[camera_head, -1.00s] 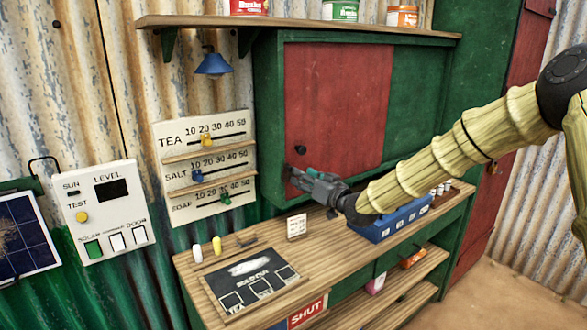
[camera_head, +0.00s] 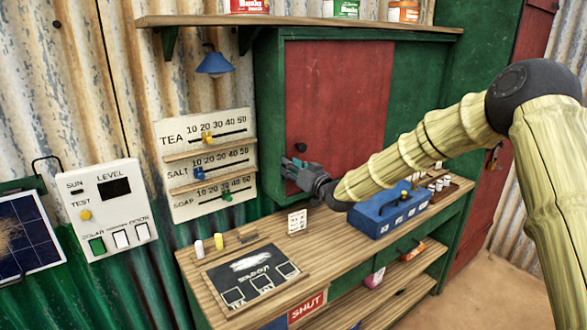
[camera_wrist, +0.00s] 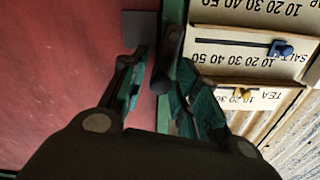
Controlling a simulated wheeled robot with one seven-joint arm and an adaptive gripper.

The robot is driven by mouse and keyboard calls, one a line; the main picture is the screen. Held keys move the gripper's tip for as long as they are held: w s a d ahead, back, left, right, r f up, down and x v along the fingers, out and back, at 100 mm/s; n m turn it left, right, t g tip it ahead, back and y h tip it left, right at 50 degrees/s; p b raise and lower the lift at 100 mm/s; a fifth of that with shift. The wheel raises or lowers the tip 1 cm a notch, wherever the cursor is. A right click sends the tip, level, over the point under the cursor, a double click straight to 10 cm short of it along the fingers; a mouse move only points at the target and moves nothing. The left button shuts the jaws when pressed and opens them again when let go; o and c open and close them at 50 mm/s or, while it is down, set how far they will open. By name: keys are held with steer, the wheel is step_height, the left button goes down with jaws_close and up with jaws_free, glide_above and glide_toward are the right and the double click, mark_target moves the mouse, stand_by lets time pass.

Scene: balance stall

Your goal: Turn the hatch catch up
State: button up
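The red hatch (camera_head: 340,95) is a flat panel in a green frame and looks shut; it fills the left of the wrist view (camera_wrist: 60,70). The hatch catch (camera_wrist: 168,60) appears as a dark bar, close to upright in the upside-down wrist view, at the border of red panel and green frame. My gripper (camera_head: 290,170) is at the hatch's lower left edge and hides the catch in the head view. In the wrist view its fingers (camera_wrist: 160,95) are apart, one on each side of the bar. Whether they touch it I cannot tell.
A dark knob (camera_head: 300,148) sits just above my gripper. Price boards (camera_head: 207,165) with sliders are close on the left. The counter (camera_head: 330,235) below holds a small card (camera_head: 297,222) and a blue box (camera_head: 390,215).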

jaws_close()
steer(key=b, duration=0.1)
steer(key=n+b, duration=0.1)
steer(key=shift+s+a+f+n+b, duration=0.15)
steer(key=shift+a+n+b, duration=0.1)
steer(key=shift+n+b, duration=0.05)
steer(key=shift+s+a+r+n+b, duration=0.15)
steer(key=shift+r+n+b, duration=0.05)
steer(key=shift+n+b, duration=0.5)
steer(key=shift+o, duration=2.4)
jaws_free()
